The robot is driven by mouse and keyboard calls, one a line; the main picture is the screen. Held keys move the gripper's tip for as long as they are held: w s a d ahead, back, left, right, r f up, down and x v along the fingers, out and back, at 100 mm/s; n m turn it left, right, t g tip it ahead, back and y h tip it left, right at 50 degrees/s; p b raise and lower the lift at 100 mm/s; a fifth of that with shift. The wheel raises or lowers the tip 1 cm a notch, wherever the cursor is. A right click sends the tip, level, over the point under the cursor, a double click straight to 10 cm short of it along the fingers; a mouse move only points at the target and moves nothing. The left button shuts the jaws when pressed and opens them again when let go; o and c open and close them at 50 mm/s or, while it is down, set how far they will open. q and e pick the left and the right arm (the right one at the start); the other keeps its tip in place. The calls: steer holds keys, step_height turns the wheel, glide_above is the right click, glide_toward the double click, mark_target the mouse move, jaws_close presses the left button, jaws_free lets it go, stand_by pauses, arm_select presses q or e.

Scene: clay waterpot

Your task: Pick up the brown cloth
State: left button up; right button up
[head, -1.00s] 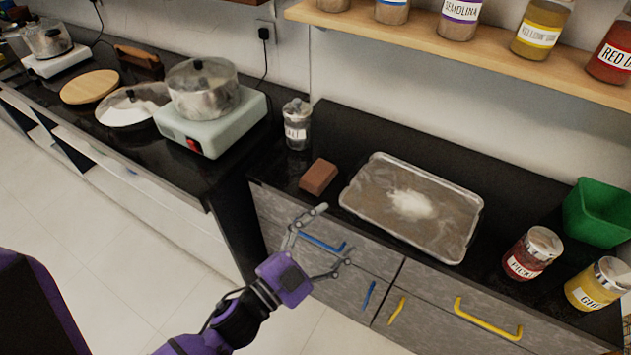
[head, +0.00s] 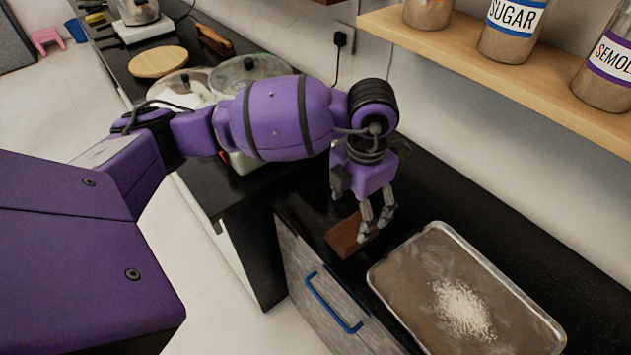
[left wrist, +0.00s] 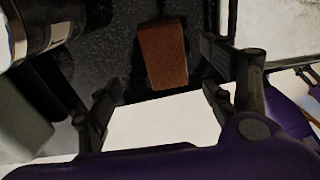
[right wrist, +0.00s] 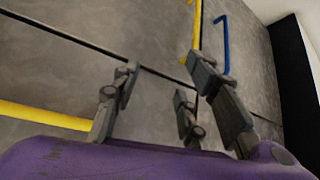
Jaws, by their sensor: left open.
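The brown cloth (head: 344,238) looks like a small folded block and lies flat on the black counter beside the metal tray, near the front edge. In the left wrist view the cloth (left wrist: 163,55) lies ahead, between the spread fingers. My left gripper (head: 364,212) points down just above the cloth; its fingers hide part of it in the head view. It is open, with nothing between its fingers (left wrist: 158,90); I cannot tell whether a finger touches the cloth. My right gripper (right wrist: 155,85) is open and empty, facing the drawer fronts.
The metal tray (head: 400,300) with white powder lies just right of the cloth. A wooden shelf (head: 480,58) with jars hangs above. A stove (head: 240,163), partly behind my left arm, and a round wooden board (head: 158,62) stand farther left. A blue drawer handle (head: 335,303) sticks out below.

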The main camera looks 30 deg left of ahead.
mark_target(353, 229)
arm_select(q)
steer(key=f, duration=0.6)
steer(key=shift+s+d+f, duration=0.25)
steer(key=shift+s+f, duration=0.05)
steer(key=shift+f, duration=0.1)
steer(key=c, duration=1.2)
